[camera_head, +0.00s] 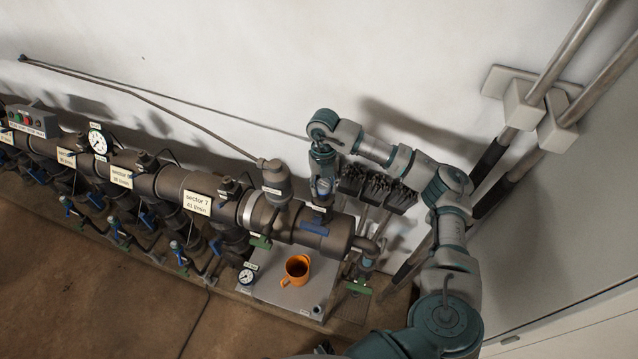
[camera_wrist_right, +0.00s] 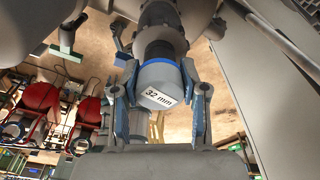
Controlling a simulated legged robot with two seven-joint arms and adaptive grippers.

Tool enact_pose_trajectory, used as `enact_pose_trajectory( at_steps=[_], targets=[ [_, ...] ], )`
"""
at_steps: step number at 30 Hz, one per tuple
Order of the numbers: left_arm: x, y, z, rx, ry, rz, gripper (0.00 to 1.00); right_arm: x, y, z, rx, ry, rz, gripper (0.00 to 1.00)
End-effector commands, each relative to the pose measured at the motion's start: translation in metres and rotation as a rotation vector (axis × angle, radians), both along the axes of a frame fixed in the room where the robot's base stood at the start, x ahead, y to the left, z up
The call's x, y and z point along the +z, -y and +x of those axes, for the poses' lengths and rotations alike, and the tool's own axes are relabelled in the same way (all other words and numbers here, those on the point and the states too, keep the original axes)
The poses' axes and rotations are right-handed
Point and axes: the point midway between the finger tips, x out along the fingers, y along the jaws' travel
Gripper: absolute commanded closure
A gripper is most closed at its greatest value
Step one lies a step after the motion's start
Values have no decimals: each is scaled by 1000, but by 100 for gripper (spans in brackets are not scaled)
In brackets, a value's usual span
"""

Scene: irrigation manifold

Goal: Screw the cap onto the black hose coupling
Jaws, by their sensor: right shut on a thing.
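In the right wrist view a light grey cap (camera_wrist_right: 160,90) labelled "32 mm", with a blue band, sits between the two fingers of my right gripper (camera_wrist_right: 160,108). The fingers are shut on it from both sides. The dark hose coupling (camera_wrist_right: 159,48) is right behind the cap and in line with it. I cannot tell how far the cap sits on the thread. In the head view my right gripper (camera_head: 322,184) points down over the right end of the manifold; the cap and coupling are mostly hidden there. My left gripper is not in view.
The big manifold pipe (camera_head: 170,182) runs from the left with valves, gauges and labels. A blue valve handle (camera_head: 315,229) is just below my right gripper. Brushes (camera_head: 378,188) hang behind.

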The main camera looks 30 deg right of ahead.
Motion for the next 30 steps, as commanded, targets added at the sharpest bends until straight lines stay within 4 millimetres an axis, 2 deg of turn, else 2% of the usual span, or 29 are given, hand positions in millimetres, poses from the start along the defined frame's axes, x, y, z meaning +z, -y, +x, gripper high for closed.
enact_pose_trajectory(
  at_steps=[1,6,14,15,18,30],
  targets=[
    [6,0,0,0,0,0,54,-1,5,-8,-55,-32,-14,100],
    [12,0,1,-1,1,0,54,-2,4,-8,-207,-31,-17,100],
    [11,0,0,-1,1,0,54,-4,4,-8,-234,-30,-17,100],
    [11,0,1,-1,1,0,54,-4,4,-8,-234,-30,-17,52],
    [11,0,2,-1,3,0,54,-3,3,-7,-233,-27,-16,28],
    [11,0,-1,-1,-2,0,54,-2,0,2,-233,-21,-16,28]
  ],
)
